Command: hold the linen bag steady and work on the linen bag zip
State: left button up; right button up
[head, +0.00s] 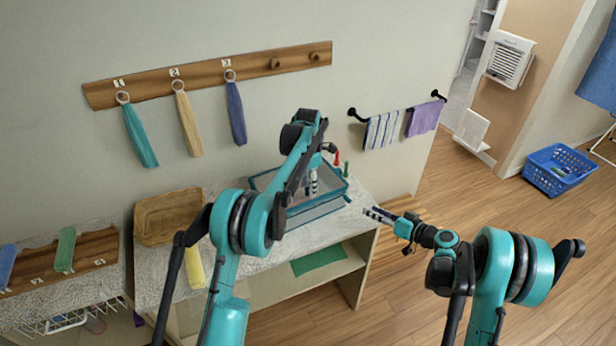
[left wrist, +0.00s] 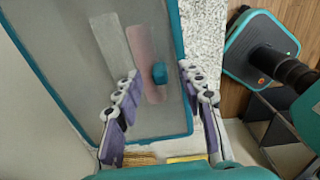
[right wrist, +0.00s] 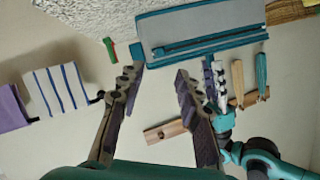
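The linen bag (head: 322,207) is a grey, box-like bag with teal edging on the marble counter. In the left wrist view its top (left wrist: 75,60) shows a pale strip and a pinkish strip, with a small teal block (left wrist: 158,74) over the pinkish one. My left gripper (head: 312,183) is above the bag, open, with its fingers apart and nothing between them. My right gripper (head: 374,214) is beside the bag's right end, open and empty. In the right wrist view a zip line (right wrist: 200,46) runs along the bag's side, with a teal tab (right wrist: 137,55) near one fingertip.
A wicker basket (head: 168,215) stands left of the bag. Small red (head: 337,158) and green (head: 346,169) items stand behind it. Towels hang on a wall peg rail (head: 205,75) and a bar (head: 398,110).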

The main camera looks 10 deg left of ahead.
pick_arm(q)
jog(key=shift+f, duration=0.85)
